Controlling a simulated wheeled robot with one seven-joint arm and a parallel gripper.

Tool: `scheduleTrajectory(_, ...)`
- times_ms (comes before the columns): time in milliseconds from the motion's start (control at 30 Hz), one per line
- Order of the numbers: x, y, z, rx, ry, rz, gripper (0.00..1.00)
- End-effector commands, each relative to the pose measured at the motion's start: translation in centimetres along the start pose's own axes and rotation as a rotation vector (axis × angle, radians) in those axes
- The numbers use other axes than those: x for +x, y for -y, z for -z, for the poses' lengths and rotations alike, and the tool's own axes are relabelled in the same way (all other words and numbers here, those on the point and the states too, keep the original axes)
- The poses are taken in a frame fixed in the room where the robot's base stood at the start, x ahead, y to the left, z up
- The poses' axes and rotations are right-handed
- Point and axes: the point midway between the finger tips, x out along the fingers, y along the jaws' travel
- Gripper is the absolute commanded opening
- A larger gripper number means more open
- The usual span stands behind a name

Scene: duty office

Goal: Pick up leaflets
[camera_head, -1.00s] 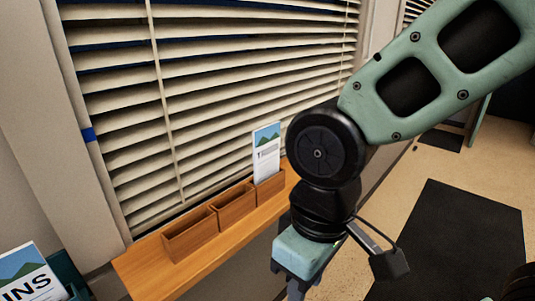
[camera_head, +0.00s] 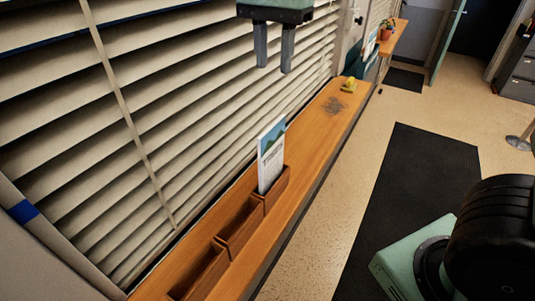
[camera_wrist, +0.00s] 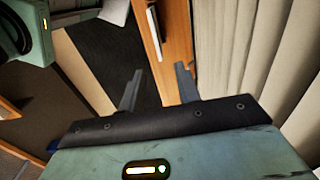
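The leaflets (camera_head: 271,155) stand upright as a thin white stack with a blue and green picture on top. They are in the far compartment of a wooden holder (camera_head: 238,228) on the window shelf, and the two nearer compartments look empty. My gripper (camera_head: 273,68) is at the top of the head view, above the leaflets in the picture, fingers pointing down. Its two grey fingers are apart with nothing between them. The wrist view also shows the open fingers (camera_wrist: 157,88). A pale strip by the wooden shelf there may be the leaflets; I cannot tell.
The wooden shelf (camera_head: 310,150) runs along slatted blinds (camera_head: 190,90), close behind the holder. A small yellow object (camera_head: 348,86) and a dark smudge lie at its far end. A black mat (camera_head: 410,190) covers the floor to the right. A potted plant (camera_head: 387,30) stands farther back.

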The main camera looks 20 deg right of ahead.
Motion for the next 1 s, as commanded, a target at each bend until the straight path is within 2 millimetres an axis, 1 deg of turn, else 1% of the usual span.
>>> scheduleTrajectory(300, 6.5, -0.2, -0.1, -0.003, 0.002, -0.006, 0.33)
scheduleTrajectory(433, 8.8, -0.2, -0.1, -0.003, 0.002, -0.005, 0.33)
scheduleTrajectory(567, 10.3, -0.1, -0.1, -0.004, 0.001, -0.002, 0.33)
scheduleTrajectory(767, 11.5, -0.3, -0.1, -0.004, 0.002, -0.003, 0.33)
scheduleTrajectory(900, 13.5, -0.8, -0.2, -0.003, 0.002, -0.006, 0.33)
scheduleTrajectory(1000, 15.0, -0.7, -0.2, -0.004, 0.002, -0.004, 0.33)
